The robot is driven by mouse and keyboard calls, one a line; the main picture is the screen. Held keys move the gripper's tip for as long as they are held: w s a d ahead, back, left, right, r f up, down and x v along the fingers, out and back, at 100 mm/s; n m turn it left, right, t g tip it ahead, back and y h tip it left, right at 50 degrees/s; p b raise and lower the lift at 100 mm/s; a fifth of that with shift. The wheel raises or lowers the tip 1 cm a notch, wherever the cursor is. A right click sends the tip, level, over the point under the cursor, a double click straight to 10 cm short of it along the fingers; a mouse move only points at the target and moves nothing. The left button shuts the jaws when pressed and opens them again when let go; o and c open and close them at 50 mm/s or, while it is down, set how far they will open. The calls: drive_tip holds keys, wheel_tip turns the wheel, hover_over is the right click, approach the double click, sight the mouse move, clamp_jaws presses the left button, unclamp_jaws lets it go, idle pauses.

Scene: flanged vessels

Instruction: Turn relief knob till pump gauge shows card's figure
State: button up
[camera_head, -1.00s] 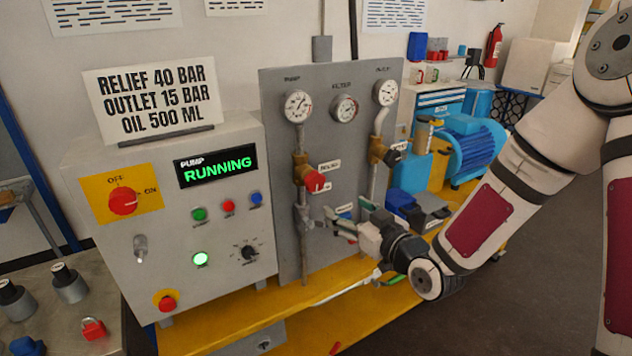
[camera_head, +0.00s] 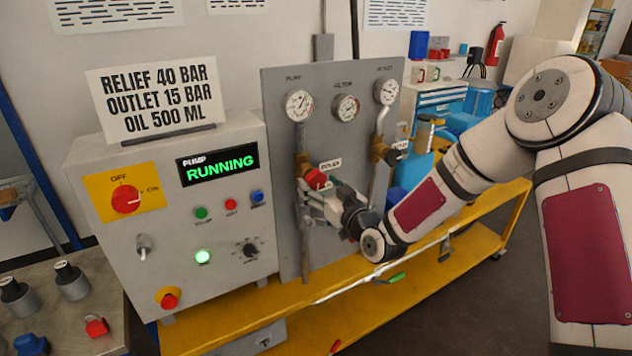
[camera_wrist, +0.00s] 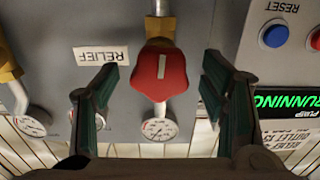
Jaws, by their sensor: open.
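The red relief knob (camera_head: 315,179) sits on a brass valve on the grey gauge panel. In the wrist view the knob (camera_wrist: 160,72) has a pale line on its face, and the RELIEF label (camera_wrist: 100,54) appears upside down beside it. My gripper (camera_wrist: 158,92) is open, its fingers on either side of the knob with gaps; contact does not show. It also shows in the head view (camera_head: 312,200). The pump gauge (camera_head: 299,104) is at the panel's upper left; its reading is too small to tell. The card (camera_head: 157,92) reads RELIEF 40 BAR, OUTLET 15 BAR, OIL 500 ML.
The control box (camera_head: 180,235) stands left of the panel, its display (camera_head: 218,166) reading RUNNING. A second valve with a black knob (camera_head: 396,152) is to the right of the relief knob. Filter (camera_head: 345,107) and outlet (camera_head: 387,91) gauges are above. A yellow bench (camera_head: 430,260) runs below.

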drive_tip(key=shift+x, duration=1.1)
drive_tip(key=c, duration=1.1)
drive_tip(key=shift+m, duration=1.5)
drive_tip(key=shift+c, duration=0.2)
drive_tip(key=o, duration=1.1)
drive_tip(key=shift+o, duration=0.2)
drive_tip(key=v, duration=1.2)
